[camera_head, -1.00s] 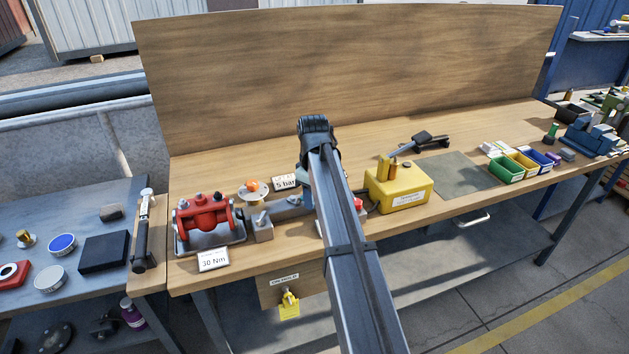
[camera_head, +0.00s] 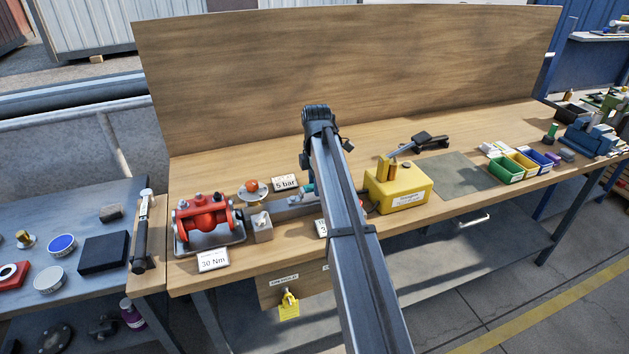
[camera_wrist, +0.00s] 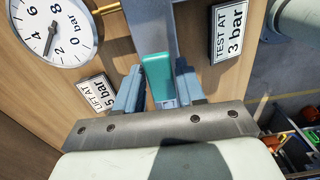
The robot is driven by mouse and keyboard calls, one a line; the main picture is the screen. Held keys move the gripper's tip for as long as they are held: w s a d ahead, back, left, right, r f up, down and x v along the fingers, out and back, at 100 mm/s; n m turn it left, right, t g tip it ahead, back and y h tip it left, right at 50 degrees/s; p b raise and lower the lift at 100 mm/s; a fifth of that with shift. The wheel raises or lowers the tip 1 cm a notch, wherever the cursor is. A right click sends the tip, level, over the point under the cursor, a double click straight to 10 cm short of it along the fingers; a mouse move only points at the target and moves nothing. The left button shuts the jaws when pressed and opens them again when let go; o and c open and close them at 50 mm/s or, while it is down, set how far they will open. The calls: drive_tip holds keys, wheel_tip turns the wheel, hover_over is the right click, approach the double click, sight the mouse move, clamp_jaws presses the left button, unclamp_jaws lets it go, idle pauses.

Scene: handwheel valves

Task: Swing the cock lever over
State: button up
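The cock lever, a teal handle (camera_wrist: 158,75), stands between the two blue-grey fingers of my gripper (camera_wrist: 160,88) in the wrist view. The fingers are on either side of it and very close. I cannot tell whether they press on it. Below the handle, its lower part is hidden by my gripper. In the head view only a small teal bit (camera_head: 308,189) shows beside my arm, which hides my fingers and most of the lever. A grey fitting (camera_head: 285,208) lies left of it.
A round pressure gauge (camera_wrist: 48,27), a "LIFT AT 5 bar" plate (camera_wrist: 97,95) and a "TEST AT 3 bar" plate (camera_wrist: 229,35) are near my gripper. The bench behind is clear.

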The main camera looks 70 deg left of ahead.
drive_tip(key=shift+o, duration=1.4)
drive_tip(key=shift+r, duration=0.1)
drive_tip(key=shift+r, duration=2.9)
drive_tip(key=shift+r, duration=0.1)
wheel_tip(320, 180, up, 14)
drive_tip(key=shift+f, duration=0.2)
